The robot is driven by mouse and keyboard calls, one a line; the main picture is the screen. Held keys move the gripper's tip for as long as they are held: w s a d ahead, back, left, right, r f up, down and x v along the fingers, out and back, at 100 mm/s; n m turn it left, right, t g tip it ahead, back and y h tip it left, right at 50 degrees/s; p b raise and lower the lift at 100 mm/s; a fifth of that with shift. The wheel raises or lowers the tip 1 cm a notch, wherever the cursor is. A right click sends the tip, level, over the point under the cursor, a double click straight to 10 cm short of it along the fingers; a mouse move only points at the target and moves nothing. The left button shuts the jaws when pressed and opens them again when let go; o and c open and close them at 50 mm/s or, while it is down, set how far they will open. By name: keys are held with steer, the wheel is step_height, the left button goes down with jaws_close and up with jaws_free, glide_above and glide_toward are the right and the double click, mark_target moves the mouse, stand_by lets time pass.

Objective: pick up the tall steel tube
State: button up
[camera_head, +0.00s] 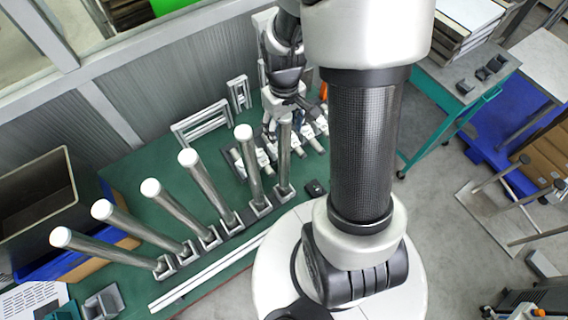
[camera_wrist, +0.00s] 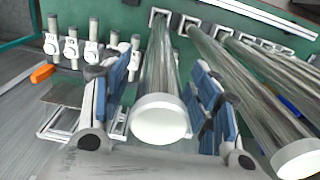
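Several tall steel tubes with white end caps stand in a row of square sockets on a green bench. The tube at the row's right end (camera_head: 284,165) has its top hidden by my gripper in the head view. In the wrist view this steel tube (camera_wrist: 158,72) runs between my fingers, with its white cap toward the camera. My gripper (camera_head: 286,112) is at the tube's upper part. In the wrist view the gripper (camera_wrist: 165,92) is open, its blue pads on either side of the tube, with gaps showing. The neighbouring tube (camera_head: 249,170) stands to the left.
Other capped tubes (camera_head: 208,188) lean outward in the head view, farther left. Small metal clamp-like parts (camera_wrist: 91,45) stand beside the gripped area. A dark bin (camera_head: 30,182) is at far left. White rails (camera_head: 215,268) lie in front.

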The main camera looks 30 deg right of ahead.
jaws_close()
stand_by(0.5)
stand_by(0.4)
